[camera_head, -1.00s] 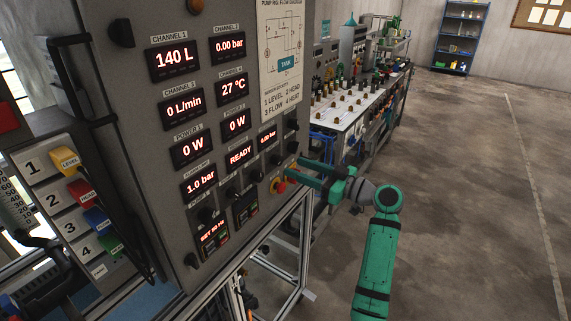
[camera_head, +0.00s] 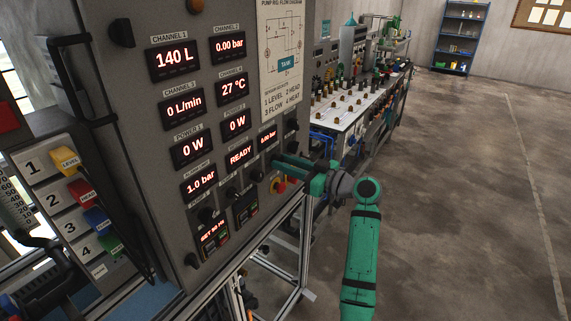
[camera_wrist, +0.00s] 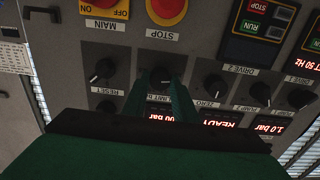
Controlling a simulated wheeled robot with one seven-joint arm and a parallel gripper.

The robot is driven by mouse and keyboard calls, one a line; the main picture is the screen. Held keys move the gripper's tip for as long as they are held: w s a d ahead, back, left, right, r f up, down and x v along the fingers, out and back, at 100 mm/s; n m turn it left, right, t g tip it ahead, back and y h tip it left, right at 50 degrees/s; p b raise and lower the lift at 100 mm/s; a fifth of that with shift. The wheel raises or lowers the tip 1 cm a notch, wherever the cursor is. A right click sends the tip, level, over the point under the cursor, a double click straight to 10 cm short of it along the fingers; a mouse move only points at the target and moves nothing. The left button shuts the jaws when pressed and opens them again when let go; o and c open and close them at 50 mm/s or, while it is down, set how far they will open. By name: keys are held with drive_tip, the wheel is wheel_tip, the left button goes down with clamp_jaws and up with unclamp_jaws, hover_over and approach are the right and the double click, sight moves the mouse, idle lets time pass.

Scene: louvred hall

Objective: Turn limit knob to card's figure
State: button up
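The limit knob (camera_wrist: 162,77) is a small black dial with a pale pointer mark. It shows in the upside-down wrist view under the red STOP button, and its label is partly hidden by my fingers. My gripper (camera_wrist: 161,88) has its two green fingers apart, one on each side of the knob's lower part in the picture; I see no clear grip on it. In the head view my gripper (camera_head: 278,160) is at the panel's right edge and hides the knob. The display by the knob (camera_wrist: 176,118) is partly covered. I cannot make out a card with a setting.
The RESET knob (camera_wrist: 102,71) and ZERO knob (camera_wrist: 214,85) flank the limit knob closely. The red STOP button (camera_wrist: 166,9) and MAIN switch (camera_wrist: 108,6) are close by. A flow diagram sheet (camera_head: 282,60) is on the panel. Floor to the right (camera_head: 460,180) is clear.

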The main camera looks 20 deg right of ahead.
drive_tip(key=shift+m, duration=7.8)
drive_tip(key=o, duration=1)
drive_tip(key=shift+o, duration=0.2)
